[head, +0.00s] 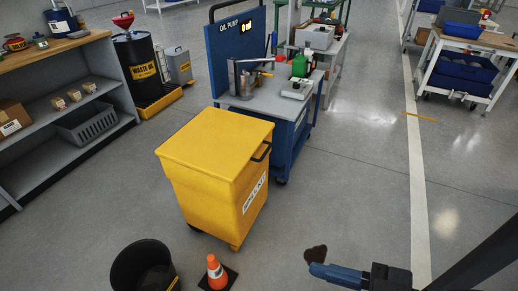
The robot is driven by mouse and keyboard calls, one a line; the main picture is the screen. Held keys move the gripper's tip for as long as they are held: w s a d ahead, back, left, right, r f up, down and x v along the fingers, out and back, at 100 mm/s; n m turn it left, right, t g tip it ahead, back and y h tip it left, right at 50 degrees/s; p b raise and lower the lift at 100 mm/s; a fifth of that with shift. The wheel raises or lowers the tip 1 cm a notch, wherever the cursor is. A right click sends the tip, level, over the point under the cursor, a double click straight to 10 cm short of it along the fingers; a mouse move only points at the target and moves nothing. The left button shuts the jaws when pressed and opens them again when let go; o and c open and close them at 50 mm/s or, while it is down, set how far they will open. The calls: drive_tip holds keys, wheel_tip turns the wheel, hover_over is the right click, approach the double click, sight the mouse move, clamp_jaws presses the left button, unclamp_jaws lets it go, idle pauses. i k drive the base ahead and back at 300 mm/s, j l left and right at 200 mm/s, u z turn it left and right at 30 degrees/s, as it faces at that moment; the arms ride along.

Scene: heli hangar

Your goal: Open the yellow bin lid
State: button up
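The yellow bin (190,187) stands upright on the floor at the centre of the head view, with a white label on its right side. Its yellow lid (215,137) lies flat and closed on top. A dark handle (262,152) sticks out at the lid's right edge. My gripper (335,273) is at the bottom edge, below and to the right of the bin, clear of it. Only a blue part and a dark body of it show, so its opening cannot be made out.
A blue oil pump cart (288,152) stands close behind the bin. An orange cone (215,272) and a black bucket (141,268) stand in front of it. Shelving (55,95) is at left.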

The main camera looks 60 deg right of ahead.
sight(219, 144)
drive_tip(key=i+z, duration=0.1)
drive_tip(key=z, duration=0.25)
drive_tip(key=i+z, duration=0.1)
drive_tip(key=z, duration=0.6)
drive_tip(key=i+l+z, duration=0.15)
